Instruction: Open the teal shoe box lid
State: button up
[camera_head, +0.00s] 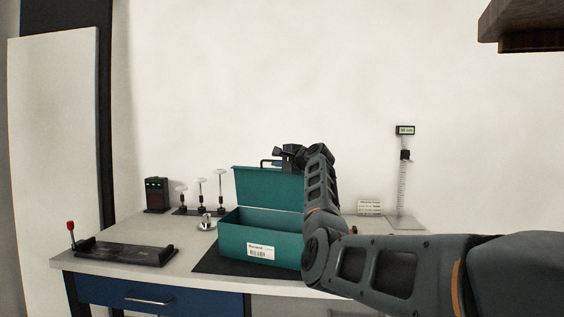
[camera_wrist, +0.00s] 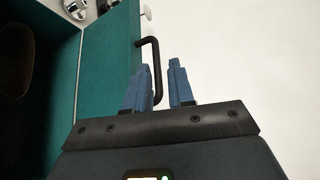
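The teal shoe box (camera_head: 235,239) stands on a dark mat on the table, with a white barcode label on its front. Its teal lid (camera_head: 268,188) stands raised, about upright, at the back of the box, and the box's inside shows. A dark handle (camera_head: 268,163) sits on the lid's upper edge. My gripper (camera_head: 290,153) is at that upper edge, by the handle. In the wrist view, the lid (camera_wrist: 108,60) is at the left and the black handle (camera_wrist: 157,65) reaches between my two blue fingers (camera_wrist: 162,82). The fingers are apart, with a gap around the handle bar.
A black tray-like device (camera_head: 125,252) with a red-tipped lever lies at the table's left. A small metal part (camera_head: 206,222) and several white-topped stands (camera_head: 200,190) are left of the box. A height gauge (camera_head: 403,180) stands at the back right. A wooden shelf (camera_head: 525,25) hangs upper right.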

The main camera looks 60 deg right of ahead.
jog(key=shift+v, duration=1.3)
